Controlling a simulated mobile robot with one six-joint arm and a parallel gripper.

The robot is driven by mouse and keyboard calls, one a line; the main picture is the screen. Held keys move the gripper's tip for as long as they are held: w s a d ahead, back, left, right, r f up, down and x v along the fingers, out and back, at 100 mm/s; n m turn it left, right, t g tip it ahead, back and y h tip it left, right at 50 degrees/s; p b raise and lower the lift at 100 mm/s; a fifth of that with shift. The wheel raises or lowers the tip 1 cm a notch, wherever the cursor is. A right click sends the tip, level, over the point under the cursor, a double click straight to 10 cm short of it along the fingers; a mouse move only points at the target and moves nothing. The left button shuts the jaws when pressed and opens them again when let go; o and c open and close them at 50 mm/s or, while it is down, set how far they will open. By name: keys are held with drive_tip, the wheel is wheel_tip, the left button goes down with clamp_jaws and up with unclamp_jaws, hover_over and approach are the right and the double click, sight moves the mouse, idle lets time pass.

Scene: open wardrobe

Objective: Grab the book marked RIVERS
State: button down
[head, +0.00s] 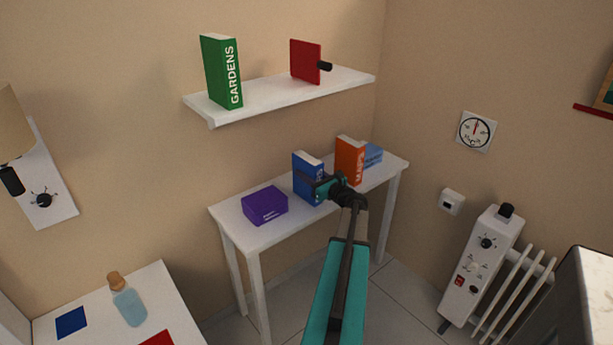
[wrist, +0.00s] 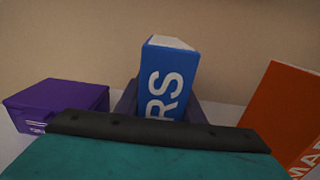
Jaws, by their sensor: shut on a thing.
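The blue book (head: 309,182) stands upright on the narrow white table (head: 238,231), between a purple box and an orange book. The fingers also show beside the book in the wrist view (wrist: 163,108). I cannot tell whether the book's base still touches the table.
The purple box (head: 265,205) lies left of the blue book. The orange book marked MAPS (head: 350,161) stands close on the right, with a light blue box (head: 373,155) behind it. A shelf (head: 280,92) above holds a green GARDENS book (head: 222,72) and a red object (head: 305,62).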

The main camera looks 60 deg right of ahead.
sight(308, 166)
wheel_tip(308, 166, up, 3)
drive_tip(key=shift+f, duration=0.2)
drive_tip(key=shift+s+a+r, duration=0.2)
drive_tip(key=shift+r, duration=0.1)
drive_tip(key=s+a+r+b, duration=0.1)
drive_tip(key=s+a+b, duration=0.1)
drive_tip(key=s+a, duration=0.8)
drive_tip(key=shift+s+a+r, duration=0.2)
drive_tip(key=shift+s+a, duration=0.1)
drive_tip(key=shift+s, duration=0.35)
